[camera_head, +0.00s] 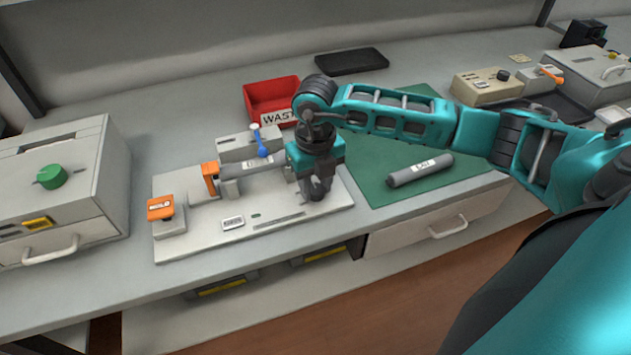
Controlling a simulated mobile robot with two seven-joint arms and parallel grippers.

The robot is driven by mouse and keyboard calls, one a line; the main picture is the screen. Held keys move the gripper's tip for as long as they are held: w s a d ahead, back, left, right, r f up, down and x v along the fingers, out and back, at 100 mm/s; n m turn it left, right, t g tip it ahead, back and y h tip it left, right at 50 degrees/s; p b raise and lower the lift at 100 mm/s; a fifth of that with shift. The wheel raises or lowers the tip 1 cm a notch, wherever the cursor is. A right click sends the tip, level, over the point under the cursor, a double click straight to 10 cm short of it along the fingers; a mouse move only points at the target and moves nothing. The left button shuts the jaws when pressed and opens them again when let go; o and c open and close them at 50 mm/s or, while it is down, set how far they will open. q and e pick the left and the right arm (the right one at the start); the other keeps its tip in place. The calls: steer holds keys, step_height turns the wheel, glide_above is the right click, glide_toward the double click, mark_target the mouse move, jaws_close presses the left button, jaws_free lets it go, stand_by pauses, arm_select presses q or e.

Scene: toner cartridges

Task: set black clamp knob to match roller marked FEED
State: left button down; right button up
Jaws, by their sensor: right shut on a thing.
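A light grey fixture plate (190,240) lies on the bench. A grey roller (262,164) sits across its supports, with a label too small to read. A second grey roller (405,178) with a white label lies on the green mat (380,150); its lettering is not clear. My right gripper (316,194) points down over the right end of the fixture, shut on a dark thing that looks like the black clamp knob. The gripper hides most of the knob, so its setting cannot be read. My left gripper is out of view.
An orange clamp (210,170), an orange-topped block (161,208) and a blue lever (261,148) stand on the fixture. A red waste bin (262,92) is behind it. A grey machine with a green knob (52,176) stands left. A black tray (351,61) lies behind.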

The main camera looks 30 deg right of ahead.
mark_target(315, 188)
steer(key=o, duration=1)
steer(key=shift+o, duration=0.2)
step_height(315, 188, up, 13)
stand_by(0.3)
